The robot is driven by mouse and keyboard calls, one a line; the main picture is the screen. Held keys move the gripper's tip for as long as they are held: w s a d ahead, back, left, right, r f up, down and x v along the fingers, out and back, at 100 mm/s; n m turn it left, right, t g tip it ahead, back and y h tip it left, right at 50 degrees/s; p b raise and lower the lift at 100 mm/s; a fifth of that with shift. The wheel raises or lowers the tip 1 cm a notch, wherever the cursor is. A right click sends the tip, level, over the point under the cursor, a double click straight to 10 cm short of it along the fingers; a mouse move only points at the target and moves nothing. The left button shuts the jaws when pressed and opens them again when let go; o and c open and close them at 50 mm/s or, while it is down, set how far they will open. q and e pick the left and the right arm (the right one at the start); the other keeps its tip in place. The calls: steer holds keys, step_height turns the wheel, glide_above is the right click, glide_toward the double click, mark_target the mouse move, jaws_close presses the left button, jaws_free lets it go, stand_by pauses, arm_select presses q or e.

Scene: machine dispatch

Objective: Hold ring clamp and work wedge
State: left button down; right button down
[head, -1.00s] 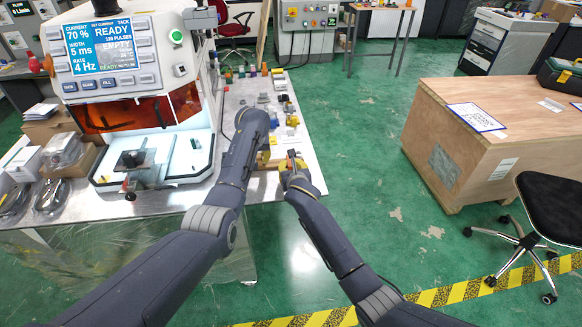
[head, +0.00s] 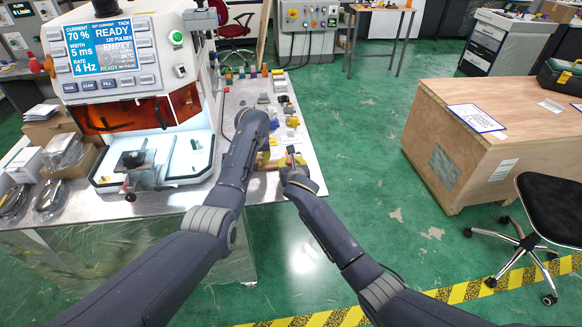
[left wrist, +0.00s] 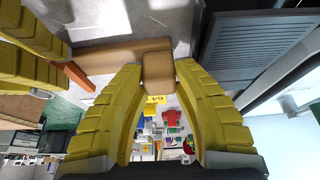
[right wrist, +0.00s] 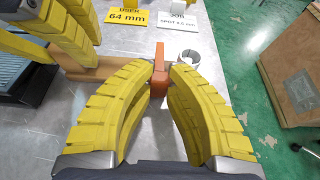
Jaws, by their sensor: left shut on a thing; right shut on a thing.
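The ring clamp (left wrist: 158,72) is a tan wooden bar. My left gripper (left wrist: 157,85) is shut on it, with the block between its yellow fingertips. The clamp also shows at the left of the right wrist view (right wrist: 88,70). The work wedge (right wrist: 158,84) is a flat orange piece. My right gripper (right wrist: 158,72) is shut on it, and it stands at the free end of the clamp. The wedge also shows in the left wrist view (left wrist: 76,77). I cannot tell how far it sits in the clamp. In the head view both grippers meet at the table's right front.
A white welding machine (head: 140,90) with a lit screen stands left of my arms. Small coloured parts (head: 285,100) lie behind the grippers. A grey ring (right wrist: 189,58) lies near a yellow card (right wrist: 127,18) and a white card (right wrist: 177,20). The table's right edge is close.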

arm_select(q)
steer(key=shift+s, duration=0.1)
arm_select(e)
steer(key=shift+w+f, duration=0.15)
arm_select(q)
steer(key=shift+f, duration=0.1)
arm_select(e)
steer(key=c, duration=1.2)
jaws_free()
steer(key=shift+c, duration=0.2)
steer(key=v, duration=1.2)
arm_select(q)
steer(key=c, duration=1)
jaws_free()
